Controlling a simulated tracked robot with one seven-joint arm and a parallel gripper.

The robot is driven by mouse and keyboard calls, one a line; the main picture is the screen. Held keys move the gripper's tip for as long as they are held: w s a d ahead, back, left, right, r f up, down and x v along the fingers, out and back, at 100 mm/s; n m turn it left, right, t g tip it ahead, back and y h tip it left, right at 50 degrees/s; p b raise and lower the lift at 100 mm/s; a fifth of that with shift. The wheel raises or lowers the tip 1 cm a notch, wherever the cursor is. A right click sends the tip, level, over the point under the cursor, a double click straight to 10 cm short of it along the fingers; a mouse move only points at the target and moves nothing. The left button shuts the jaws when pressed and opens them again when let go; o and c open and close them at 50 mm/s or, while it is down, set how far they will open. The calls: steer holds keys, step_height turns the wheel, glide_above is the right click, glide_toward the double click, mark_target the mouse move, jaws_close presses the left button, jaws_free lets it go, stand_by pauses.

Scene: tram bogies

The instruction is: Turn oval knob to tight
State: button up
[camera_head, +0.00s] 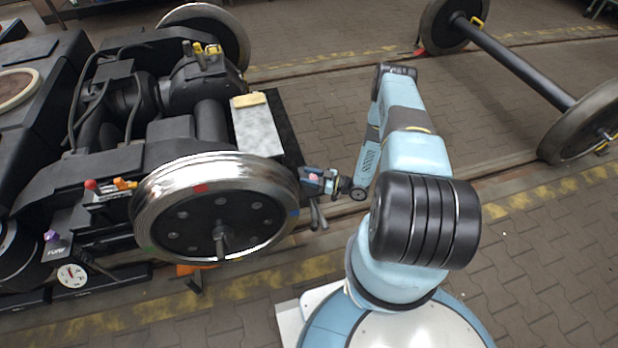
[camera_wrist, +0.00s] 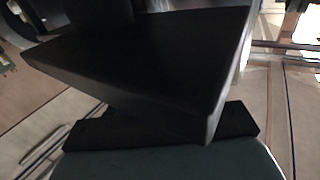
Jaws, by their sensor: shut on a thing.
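My gripper (camera_head: 304,179) is at the right rim of the shiny front wheel (camera_head: 215,205) in the head view, reaching in from the right, low beside the bogie. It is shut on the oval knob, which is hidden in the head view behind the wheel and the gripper. In the wrist view, a large dark slab (camera_wrist: 150,70) fills most of the picture, too close and dark to make out the knob or any tight marking. How far the knob is turned cannot be seen.
The black bogie frame (camera_head: 70,160) fills the left. A light block (camera_head: 257,128) sits behind the wheel. A red-knobbed lever (camera_head: 91,185) and a dial gauge (camera_head: 72,275) are at left. A loose wheelset (camera_head: 515,65) stands upper right. Paving between is clear.

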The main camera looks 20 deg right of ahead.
steer(key=o, duration=1)
steer(key=shift+c, duration=0.2)
steer(key=shift+d, duration=0.1)
steer(key=v, duration=1.3)
steer(key=shift+s+d, duration=0.2)
